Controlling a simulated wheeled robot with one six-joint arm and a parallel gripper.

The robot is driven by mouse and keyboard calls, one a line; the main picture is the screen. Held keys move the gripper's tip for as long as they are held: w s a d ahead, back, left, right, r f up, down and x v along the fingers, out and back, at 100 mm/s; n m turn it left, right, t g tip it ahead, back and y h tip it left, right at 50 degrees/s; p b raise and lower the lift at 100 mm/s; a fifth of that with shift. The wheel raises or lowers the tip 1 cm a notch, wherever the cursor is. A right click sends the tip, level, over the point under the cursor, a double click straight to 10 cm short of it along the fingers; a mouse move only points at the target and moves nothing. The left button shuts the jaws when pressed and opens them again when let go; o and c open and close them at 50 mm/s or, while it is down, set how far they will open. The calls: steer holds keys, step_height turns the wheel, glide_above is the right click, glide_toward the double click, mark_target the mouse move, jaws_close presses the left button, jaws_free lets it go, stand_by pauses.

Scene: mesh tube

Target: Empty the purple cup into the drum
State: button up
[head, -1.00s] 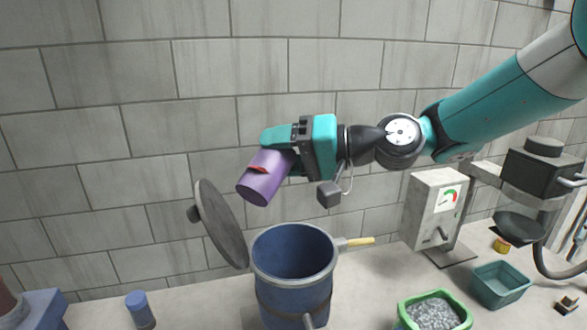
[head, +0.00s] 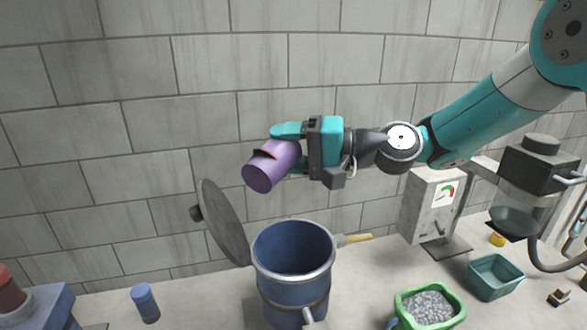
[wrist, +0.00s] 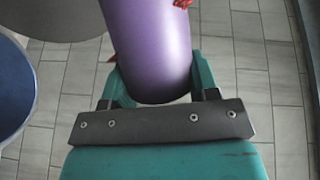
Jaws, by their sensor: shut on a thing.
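My gripper (head: 282,153) is shut on the purple cup (head: 272,167), with one finger on each side of it. The cup is tilted, with one end pointing down and left; I cannot tell whether that end is its mouth or its base. A red mark shows on its side. In the wrist view the cup (wrist: 155,45) lies between the two teal fingers (wrist: 160,75); its contents are hidden. The blue drum (head: 290,290) stands below, open at the top. The cup is in the air above and slightly left of the opening, apart from it.
The drum's grey round lid (head: 222,222) stands open at its left. A green tray of gravel (head: 430,305), a teal bin (head: 495,277) and a gauge box (head: 432,205) are farther right. A blue cylinder (head: 145,303) stands left.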

steer(key=shift+w+d, duration=0.15)
steer(key=shift+w, duration=0.1)
steer(key=shift+m, duration=0.5)
steer(key=shift+w+r+m+y+p, duration=0.1)
steer(key=shift+w+m+y+p, duration=0.05)
steer(key=shift+m+y+p, duration=0.3)
steer(key=shift+w+d+m+p, duration=0.15)
steer(key=shift+m+p, duration=0.15)
steer(key=shift+m, duration=0.45)
steer(key=shift+f+y+b, duration=0.25)
steer(key=shift+f+b, duration=0.05)
steer(key=shift+b, duration=0.2)
steer(key=shift+m+b, duration=0.3)
steer(key=shift+b, duration=0.3)
steer(key=shift+w+r+t, duration=0.1)
steer(key=shift+r+t, duration=0.1)
steer(key=shift+t, duration=0.1)
steer(key=shift+d+m+b, duration=0.1)
steer(key=shift+m+b, duration=0.3)
steer(key=shift+b, duration=0.35)
